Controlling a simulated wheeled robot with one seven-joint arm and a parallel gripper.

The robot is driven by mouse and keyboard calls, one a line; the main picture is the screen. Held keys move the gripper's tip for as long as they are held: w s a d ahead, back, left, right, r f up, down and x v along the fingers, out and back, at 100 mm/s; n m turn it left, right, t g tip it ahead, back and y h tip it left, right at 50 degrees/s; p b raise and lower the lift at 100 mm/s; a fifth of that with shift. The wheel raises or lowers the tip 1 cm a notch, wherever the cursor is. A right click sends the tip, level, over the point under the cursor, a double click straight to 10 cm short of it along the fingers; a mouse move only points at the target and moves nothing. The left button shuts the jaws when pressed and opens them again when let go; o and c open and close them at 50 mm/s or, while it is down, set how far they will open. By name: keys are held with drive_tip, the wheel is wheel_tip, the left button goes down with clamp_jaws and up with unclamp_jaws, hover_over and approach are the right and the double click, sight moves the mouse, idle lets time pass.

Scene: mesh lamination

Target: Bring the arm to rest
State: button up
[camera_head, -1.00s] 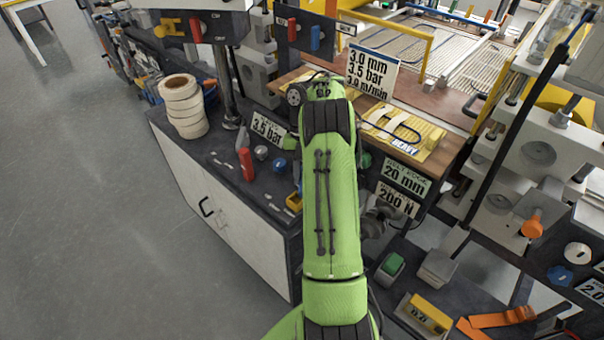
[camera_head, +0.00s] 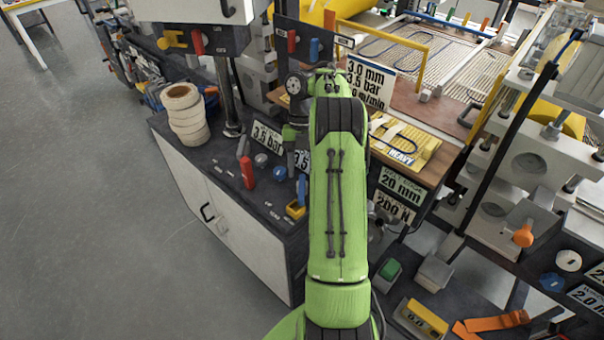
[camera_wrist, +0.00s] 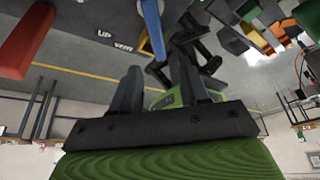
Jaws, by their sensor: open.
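My green arm stretches up the middle of the head view over the machine's front. My gripper shows in the wrist view (camera_wrist: 155,85): two dark fingers stand apart with nothing between them.
A dark-topped cabinet (camera_head: 190,160) holds a stack of tape rolls (camera_head: 186,114), a red lever (camera_head: 248,172) and a yellow block (camera_head: 295,208). A yellow HEAVY plate (camera_head: 420,150) lies right of my arm. Rollers and posts crowd the right. The grey floor (camera_head: 80,200) at left is clear.

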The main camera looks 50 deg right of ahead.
drive_tip(key=shift+r+p, duration=0.45)
drive_tip(key=shift+r, duration=1.3)
